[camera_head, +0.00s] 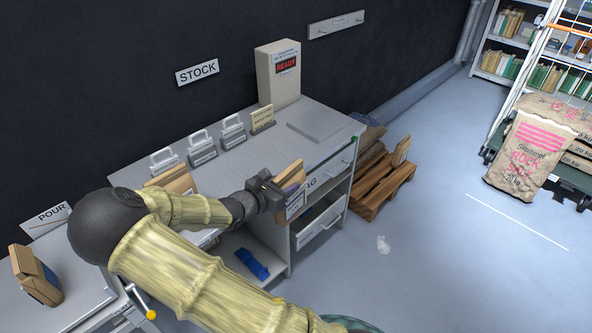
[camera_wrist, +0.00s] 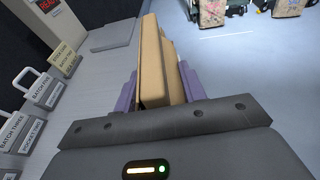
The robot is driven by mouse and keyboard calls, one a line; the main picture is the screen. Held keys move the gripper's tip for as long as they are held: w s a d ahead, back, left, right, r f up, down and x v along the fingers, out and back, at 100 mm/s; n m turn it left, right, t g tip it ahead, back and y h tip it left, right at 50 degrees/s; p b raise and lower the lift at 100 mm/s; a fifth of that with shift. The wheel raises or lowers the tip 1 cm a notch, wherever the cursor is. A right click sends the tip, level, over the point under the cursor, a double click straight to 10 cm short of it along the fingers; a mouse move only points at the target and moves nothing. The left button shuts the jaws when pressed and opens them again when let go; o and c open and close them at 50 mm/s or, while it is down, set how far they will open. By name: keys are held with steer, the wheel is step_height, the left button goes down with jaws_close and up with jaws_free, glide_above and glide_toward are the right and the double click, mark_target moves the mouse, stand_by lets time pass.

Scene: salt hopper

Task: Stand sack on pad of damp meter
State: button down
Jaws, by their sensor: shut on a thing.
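My gripper (camera_head: 290,189) is shut on a brown paper sack (camera_head: 291,172), near the counter's front edge. In the wrist view the sack (camera_wrist: 152,60) stands up between the purple fingers (camera_wrist: 158,92). The damp meter (camera_head: 279,75) is a beige box with a red READY display at the back of the counter. Its pad seems to be the flat grey plate (camera_head: 318,123) beside it, bare and farther along the counter than my gripper. The plate also shows in the wrist view (camera_wrist: 112,36), left of the sack's top. My fingers hide part of the sack.
Several batch markers with handles (camera_head: 201,147) and a yellow card (camera_head: 262,119) line the counter's back. Another sack (camera_head: 172,180) stands partly behind my arm; one (camera_head: 37,275) stands at the left. A wooden pallet (camera_head: 382,184) lies right of the counter. Floor beyond is mostly clear.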

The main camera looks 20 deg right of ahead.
steer(key=s+a+f+n+t+y, duration=0.1)
steer(key=s+a+f, duration=0.2)
steer(key=f, duration=0.5)
steer(key=s+a+f+n+t, duration=0.1)
steer(key=s+a+f, duration=0.3)
steer(key=a+f, duration=0.2)
step_height(320, 180, down, 2)
steer(key=shift+a+f+t+y, duration=0.2)
steer(key=shift+a+t+y, duration=0.1)
steer(key=shift+y, duration=0.1)
steer(key=shift+d, duration=0.1)
